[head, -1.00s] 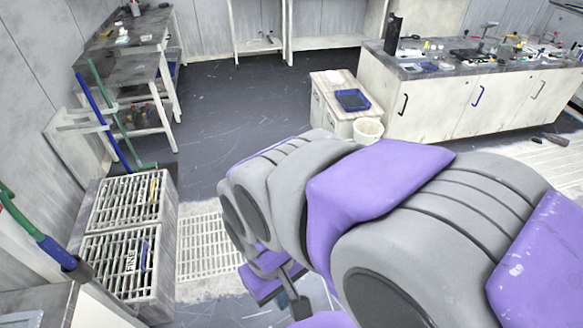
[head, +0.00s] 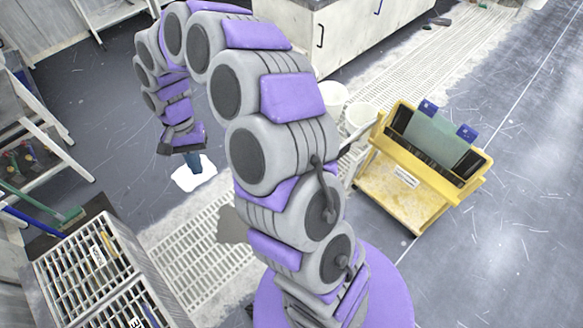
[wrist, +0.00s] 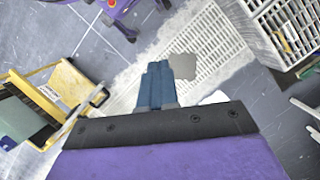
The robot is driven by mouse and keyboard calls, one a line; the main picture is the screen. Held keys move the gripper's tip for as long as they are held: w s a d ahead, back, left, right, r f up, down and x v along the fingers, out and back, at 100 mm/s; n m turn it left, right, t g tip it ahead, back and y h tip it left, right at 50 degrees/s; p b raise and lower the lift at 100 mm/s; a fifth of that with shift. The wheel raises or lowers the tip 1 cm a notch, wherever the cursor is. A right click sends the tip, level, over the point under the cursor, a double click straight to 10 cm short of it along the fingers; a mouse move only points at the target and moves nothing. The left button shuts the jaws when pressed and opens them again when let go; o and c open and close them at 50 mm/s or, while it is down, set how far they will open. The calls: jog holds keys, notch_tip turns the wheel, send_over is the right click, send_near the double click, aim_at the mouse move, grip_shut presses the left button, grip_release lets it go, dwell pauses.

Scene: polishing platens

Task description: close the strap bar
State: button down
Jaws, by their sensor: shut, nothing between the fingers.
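A yellow cart (head: 405,190) stands at the right in the head view, holding a pale green panel (head: 435,138) upright with blue pads at its top. The cart also shows at the left of the wrist view (wrist: 62,82). A thin pale bar (wrist: 76,117) sticks out slantwise beside the cart there; it looks like the strap bar, swung out, but I cannot see its hinge. My gripper (head: 197,163) hangs over the floor left of the cart, well apart from it. Its blue fingers (wrist: 157,72) are together and empty.
A grated crate (head: 92,265) stands at the lower left; it also shows in the wrist view (wrist: 285,30). White buckets (head: 335,98) stand between my arm and the cart. A floor grating (head: 195,250) lies below my gripper. Open floor (head: 530,220) lies right of the cart.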

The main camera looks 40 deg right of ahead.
jog(key=w+d+f+m+h+p, duration=0.1)
jog(key=w+d+f+m, duration=0.1)
jog(key=f, duration=0.3)
jog(key=w+d+f+m+g+p, duration=0.1)
jog(key=w+d+f+m, duration=0.1)
jog(key=f, duration=0.3)
jog(key=w+d+f+m+h+p, duration=0.1)
jog(key=w+d+f+m, duration=0.15)
jog(key=f, duration=0.25)
jog(key=s+d+f+m+g+h+p, duration=0.1)
jog(key=d+f+m+h, duration=0.15)
jog(key=d, duration=0.55)
jog(key=s+d+f+m+h+p, duration=0.1)
jog(key=d+f+m+h, duration=0.15)
jog(key=d, duration=0.65)
jog(key=s+d+f+m+b, duration=0.1)
jog(key=s+d+f, duration=0.3)
jog(key=s+f, duration=0.4)
jog(key=shift+d+f+y+b, duration=0.35)
jog(key=shift+y+b, duration=0.05)
